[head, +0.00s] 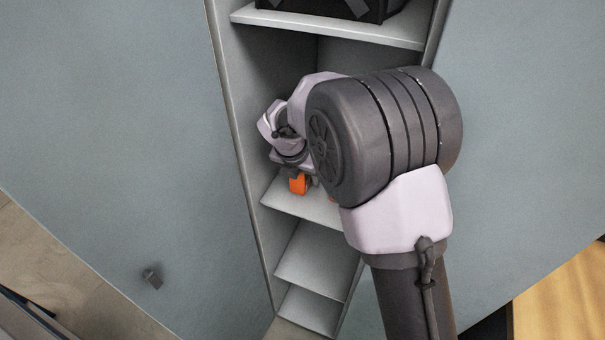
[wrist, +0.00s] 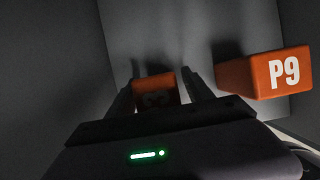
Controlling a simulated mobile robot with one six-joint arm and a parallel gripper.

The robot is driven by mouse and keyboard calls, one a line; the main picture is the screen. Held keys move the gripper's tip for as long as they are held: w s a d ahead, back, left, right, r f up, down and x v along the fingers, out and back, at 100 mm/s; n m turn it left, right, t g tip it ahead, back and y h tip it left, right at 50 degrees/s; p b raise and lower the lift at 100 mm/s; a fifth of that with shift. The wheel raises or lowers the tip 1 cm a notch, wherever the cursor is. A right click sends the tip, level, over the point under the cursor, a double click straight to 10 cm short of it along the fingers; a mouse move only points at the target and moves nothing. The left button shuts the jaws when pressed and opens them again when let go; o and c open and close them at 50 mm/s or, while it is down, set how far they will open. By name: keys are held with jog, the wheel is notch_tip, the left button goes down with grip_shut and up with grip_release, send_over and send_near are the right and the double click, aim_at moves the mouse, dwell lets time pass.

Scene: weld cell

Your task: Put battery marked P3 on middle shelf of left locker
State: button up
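An orange battery (wrist: 157,90) sits between the two fingers of my gripper (wrist: 158,88) in the wrist view. Its mark is dark and too blurred to read. The fingers flank it closely; I cannot tell whether they press on it. A second orange battery, marked P9 (wrist: 280,73), stands to the right, apart from the fingers. In the head view my gripper (head: 290,150) reaches inside a grey locker (head: 240,130). An orange battery (head: 298,183) shows just below it, at a shelf (head: 310,207). A sliver of orange (head: 332,197) shows beside my arm.
An upper shelf (head: 330,27) holds a dark case (head: 330,8). Lower shelves (head: 312,268) look bare where visible. The locker's side walls are close around my gripper. My arm hides the locker's right part. Wide grey-blue panels flank the opening.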

jog(key=shift+r, duration=0.1)
jog(key=p+v, duration=0.4)
jog(key=v, duration=0.8)
